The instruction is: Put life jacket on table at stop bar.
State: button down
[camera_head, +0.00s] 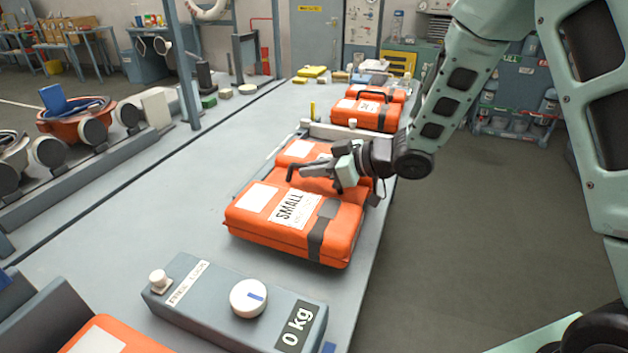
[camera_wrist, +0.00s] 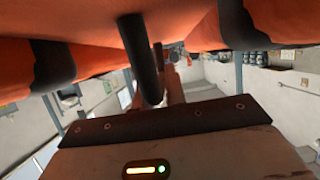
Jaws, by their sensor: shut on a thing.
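An orange life jacket (camera_head: 255,215) with a white SMALL label and dark straps lies flat on the long grey table (camera_head: 160,175), near its right edge. My gripper (camera_head: 303,172) is over the far side of this jacket, shut on its dark handle. In the wrist view the dark handle (camera_wrist: 140,60) runs down in front of orange fabric. A pale bar (camera_head: 340,132), which looks like the stop bar, lies across the table beyond the jacket. More orange fabric (camera_head: 300,151) shows between jacket and bar; I cannot tell whether it is a separate jacket. Any gap under the jacket is hidden.
A grey scale (camera_head: 225,305) reading 0 kg stands in front. Another orange pack (camera_head: 365,114) lies beyond the bar, with more gear behind it. Round fittings and an orange tub (camera_head: 75,118) line the left. The table's left middle is clear; open floor lies right.

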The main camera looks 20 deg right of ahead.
aim_at(313, 185)
jog(key=shift+f, duration=1.35)
jog(key=c, duration=1.5)
grip_release()
jog(key=shift+f, duration=0.15)
jog(key=shift+o, duration=0.2)
